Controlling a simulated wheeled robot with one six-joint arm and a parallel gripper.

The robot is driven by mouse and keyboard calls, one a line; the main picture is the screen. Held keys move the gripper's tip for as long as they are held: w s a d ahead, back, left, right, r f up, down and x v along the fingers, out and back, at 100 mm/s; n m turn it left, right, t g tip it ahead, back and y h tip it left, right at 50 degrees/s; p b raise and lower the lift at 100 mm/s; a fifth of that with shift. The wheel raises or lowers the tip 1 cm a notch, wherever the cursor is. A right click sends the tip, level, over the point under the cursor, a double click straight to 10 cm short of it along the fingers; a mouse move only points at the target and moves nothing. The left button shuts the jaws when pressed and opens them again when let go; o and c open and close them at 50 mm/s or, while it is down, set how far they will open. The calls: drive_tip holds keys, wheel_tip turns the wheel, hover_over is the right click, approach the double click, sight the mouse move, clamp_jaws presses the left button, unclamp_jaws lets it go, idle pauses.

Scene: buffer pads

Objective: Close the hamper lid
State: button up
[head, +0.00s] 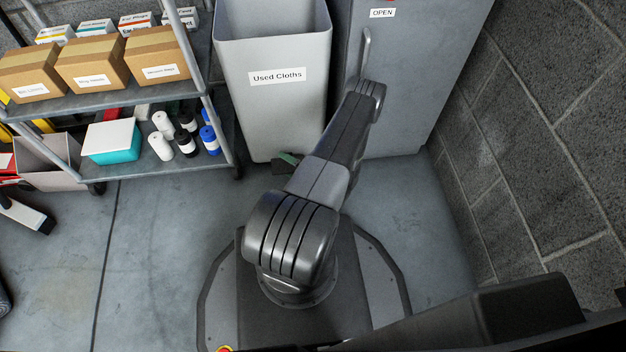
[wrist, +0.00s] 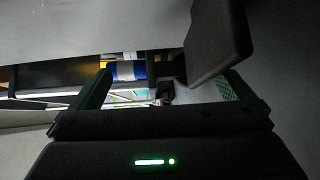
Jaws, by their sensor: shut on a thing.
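The hamper is the tall light grey bin (head: 262,115) labelled "Used Cloths", at the top middle of the head view. Its mouth shows open at the top edge. I cannot make out its lid. My gripper (head: 286,160) is low by the foot of the hamper's front, mostly hidden behind my arm. In the wrist view my gripper's green-padded fingers (wrist: 160,92) stand apart. A dark block (wrist: 215,45) reaches in beside the right finger. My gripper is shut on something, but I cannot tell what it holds.
A grey cabinet (head: 425,75) marked "OPEN" stands right of the hamper, with a block wall (head: 540,120) beyond. A shelf cart (head: 205,185) with boxes and bottles stands close on the left. The floor (head: 150,260) at lower left is mostly clear.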

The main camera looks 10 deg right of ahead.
drive_tip(key=shift+t, duration=0.3)
drive_tip(key=shift+s+d+r+b, duration=0.35)
drive_tip(key=shift+s+d, duration=0.25)
drive_tip(key=shift+d, duration=0.25)
drive_tip(key=shift+s+d+r+b, duration=0.2)
drive_tip(key=shift+s+d+r, duration=0.1)
drive_tip(key=shift+s+d, duration=0.7)
drive_tip(key=shift+d, duration=0.35)
drive_tip(key=c, duration=1.1)
drive_tip(key=shift+f+b+v, duration=0.2)
drive_tip(key=shift+b+v, duration=0.5)
drive_tip(key=shift+v, duration=1.55)
drive_tip(key=shift+f+b+v, duration=0.2)
drive_tip(key=shift+b+v, duration=0.5)
drive_tip(key=shift+v, duration=1.55)
drive_tip(key=shift+s+a, duration=0.1)
